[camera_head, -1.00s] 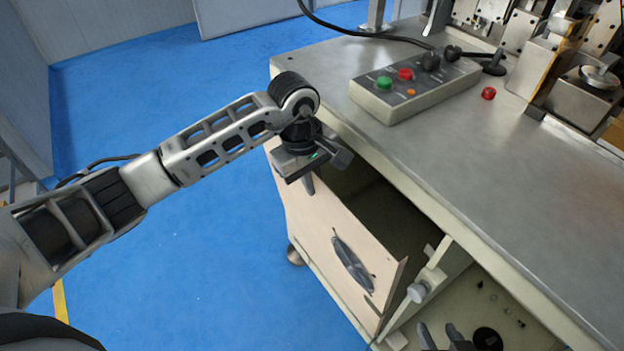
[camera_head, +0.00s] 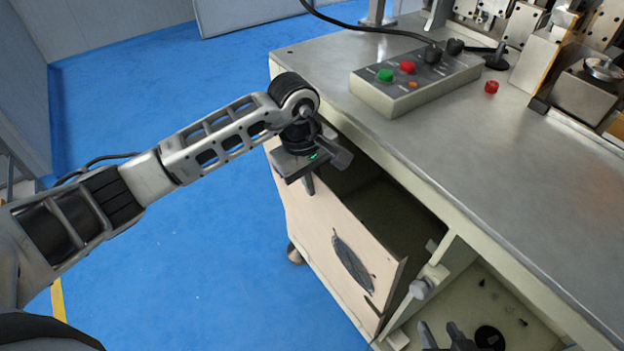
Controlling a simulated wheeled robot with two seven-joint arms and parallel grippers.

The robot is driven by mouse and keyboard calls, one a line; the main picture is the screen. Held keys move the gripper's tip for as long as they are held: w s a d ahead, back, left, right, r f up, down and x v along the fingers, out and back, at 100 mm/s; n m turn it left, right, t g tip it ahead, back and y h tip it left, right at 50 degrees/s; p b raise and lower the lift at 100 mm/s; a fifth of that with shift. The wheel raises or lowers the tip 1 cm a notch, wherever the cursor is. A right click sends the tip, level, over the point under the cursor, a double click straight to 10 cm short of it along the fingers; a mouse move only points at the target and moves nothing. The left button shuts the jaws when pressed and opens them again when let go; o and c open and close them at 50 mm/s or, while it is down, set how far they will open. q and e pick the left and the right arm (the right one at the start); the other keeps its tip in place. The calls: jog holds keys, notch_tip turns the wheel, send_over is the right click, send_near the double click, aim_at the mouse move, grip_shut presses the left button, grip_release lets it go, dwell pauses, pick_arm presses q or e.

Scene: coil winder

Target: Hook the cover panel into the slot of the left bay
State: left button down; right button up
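The cover panel (camera_head: 318,232) is a flat cream plate with a round dark vent. It stands tilted in front of the left bay (camera_head: 388,212), with its top edge leaning out from the opening. My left gripper (camera_head: 309,184) is at the panel's upper left edge, with a finger over the outer face; it appears closed on that edge. The slot and the panel's lower edge contact are too hidden to judge. My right gripper (camera_head: 447,336) shows only as dark fingertips at the bottom edge, in front of the right bay, apart from the panel; its fingers look spread.
A control box (camera_head: 415,85) with green and red buttons sits on the grey cabinet top (camera_head: 480,150). A white knob (camera_head: 420,289) sits on the post between the bays. Winder parts (camera_head: 585,95) stand at the far right. Blue floor (camera_head: 180,250) is clear on the left.

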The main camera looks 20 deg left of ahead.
pick_arm(q)
jog(key=shift+w+f+b, duration=0.1)
jog(key=shift+f+b, duration=0.4)
pick_arm(e)
jog(key=shift+f, duration=1)
pick_arm(q)
jog(key=shift+f, duration=0.25)
pick_arm(e)
jog(key=shift+s+f, duration=0.25)
jog(key=shift+f, duration=0.2)
pick_arm(q)
jog(key=c, duration=1.6)
grip_release()
jog(key=shift+o, duration=0.2)
notch_tip(320, 180, up, 16)
jog(key=s+a+b, duration=0.1)
jog(key=a, duration=0.1)
jog(key=shift+s+f, duration=0.15)
pick_arm(e)
jog(key=r, duration=0.3)
jog(key=shift+w+a+m, duration=0.3)
jog(key=shift+w+a, duration=0.05)
jog(key=shift+w, duration=0.05)
